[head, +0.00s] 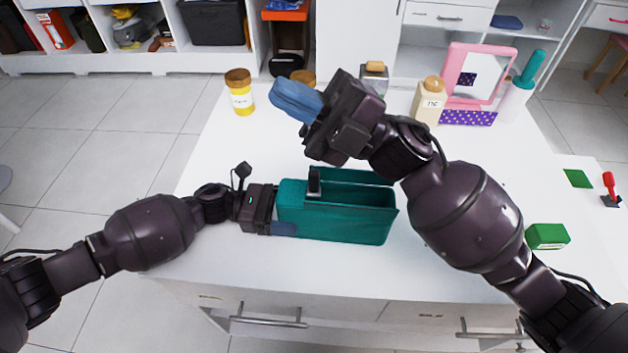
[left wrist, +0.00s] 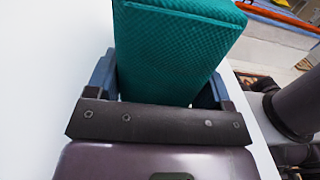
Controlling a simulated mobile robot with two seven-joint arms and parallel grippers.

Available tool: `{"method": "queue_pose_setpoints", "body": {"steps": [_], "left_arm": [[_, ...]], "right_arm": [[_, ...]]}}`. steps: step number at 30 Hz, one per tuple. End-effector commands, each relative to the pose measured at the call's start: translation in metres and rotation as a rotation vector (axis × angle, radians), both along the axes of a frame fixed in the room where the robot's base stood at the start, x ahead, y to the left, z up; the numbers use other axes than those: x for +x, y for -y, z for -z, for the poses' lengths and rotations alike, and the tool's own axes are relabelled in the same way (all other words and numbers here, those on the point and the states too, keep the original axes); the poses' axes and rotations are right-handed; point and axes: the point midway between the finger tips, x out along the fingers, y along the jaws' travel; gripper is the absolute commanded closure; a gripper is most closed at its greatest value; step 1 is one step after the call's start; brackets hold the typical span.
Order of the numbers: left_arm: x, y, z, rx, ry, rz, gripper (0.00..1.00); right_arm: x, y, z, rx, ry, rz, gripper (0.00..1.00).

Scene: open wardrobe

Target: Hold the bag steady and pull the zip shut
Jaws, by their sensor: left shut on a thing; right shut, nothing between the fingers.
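The teal bag (head: 335,222) stands on the white table with its top open, showing a hollow inside. A small dark piece (head: 314,182), perhaps the zip slider, stands up at the left part of the top. My left gripper (head: 281,212) is shut on the bag's left end, one blue finger along the near side. In the left wrist view the bag (left wrist: 175,50) sits between the two blue fingers of the gripper (left wrist: 158,88). My right gripper (head: 297,101) is shut and empty, above the table beyond the bag, its blue fingers pointing up-left.
A yellow jar (head: 241,96), a beige bottle (head: 428,103), a pink frame (head: 449,75), a teal-capped bottle (head: 516,98) and a purple dotted box (head: 468,118) stand along the table's back. A green block (head: 547,236) lies at right. The table (head: 215,150) is clear left of the bag.

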Motion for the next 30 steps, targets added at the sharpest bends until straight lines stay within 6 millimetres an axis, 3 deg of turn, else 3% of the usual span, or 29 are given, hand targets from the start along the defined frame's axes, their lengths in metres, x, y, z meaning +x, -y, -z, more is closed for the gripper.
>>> {"method": "queue_pose_setpoints", "body": {"steps": [6, 15, 22, 30], "left_arm": [[0.000, 0.000, 0.000, 0.001, 0.000, 0.000, 0.45], [0.000, 0.000, 0.000, 0.001, 0.000, 0.000, 0.45], [0.000, 0.000, 0.000, 0.001, 0.000, 0.000, 0.45], [0.000, 0.000, 0.000, 0.001, 0.000, 0.000, 0.45]], "right_arm": [[-0.036, -0.041, 0.013, -0.198, 0.322, -0.189, 1.00], [-0.056, -0.067, 0.060, -0.548, 0.738, -0.420, 1.00], [-0.038, -0.062, 0.098, -0.884, 1.027, -0.555, 1.00], [0.016, -0.036, 0.116, -1.335, 1.306, -0.635, 1.00]]}}
